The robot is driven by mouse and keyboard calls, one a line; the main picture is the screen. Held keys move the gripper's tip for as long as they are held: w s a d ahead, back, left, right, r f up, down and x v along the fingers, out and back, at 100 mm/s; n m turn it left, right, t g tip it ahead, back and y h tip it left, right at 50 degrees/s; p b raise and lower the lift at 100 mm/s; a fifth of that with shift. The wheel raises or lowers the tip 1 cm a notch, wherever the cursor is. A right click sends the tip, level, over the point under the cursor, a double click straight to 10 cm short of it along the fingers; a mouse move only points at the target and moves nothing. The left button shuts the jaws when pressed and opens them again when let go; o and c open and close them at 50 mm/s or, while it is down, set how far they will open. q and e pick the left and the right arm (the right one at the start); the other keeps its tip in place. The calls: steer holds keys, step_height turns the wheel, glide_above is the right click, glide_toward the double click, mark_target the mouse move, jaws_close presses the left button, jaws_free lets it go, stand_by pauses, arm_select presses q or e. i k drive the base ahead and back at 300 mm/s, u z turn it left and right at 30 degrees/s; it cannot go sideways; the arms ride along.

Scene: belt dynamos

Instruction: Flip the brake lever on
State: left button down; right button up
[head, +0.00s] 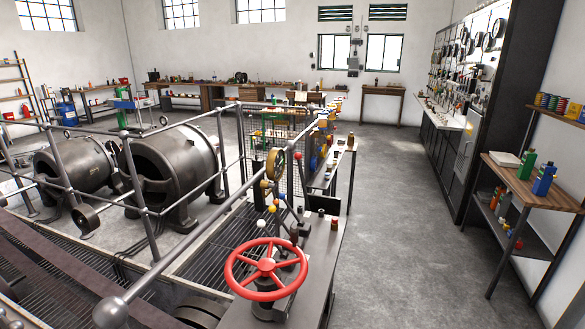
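Neither of my grippers is in view. A red handwheel (266,268) stands on the narrow metal bench (322,262) in the foreground. Behind it is a cluster of levers. A dark lever (291,207) rises from a block on the bench and leans left. Small red, yellow and white ball knobs (260,223) sit close to it. Further along the bench are more levers with blue and red knobs (313,163). No label is readable, so I cannot tell which of these is the brake lever or which way it is set.
A round brass-rimmed gauge (275,164) stands beside the levers. Grey pipe railings (190,228) enclose two large dark dynamos (172,170) and a grated pit at left. The concrete floor (400,225) is clear between the bench and the right-hand shelf (530,190). A tall switchboard (480,95) stands behind.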

mark_target(298, 155)
steer(key=k, duration=0.3)
steer(key=z, duration=0.75)
steer(key=i, duration=0.95)
steer(key=z, duration=0.7)
steer(key=i, duration=0.95)
steer(key=u, duration=0.65)
steer(key=i, duration=1)
steer(key=u, duration=0.75)
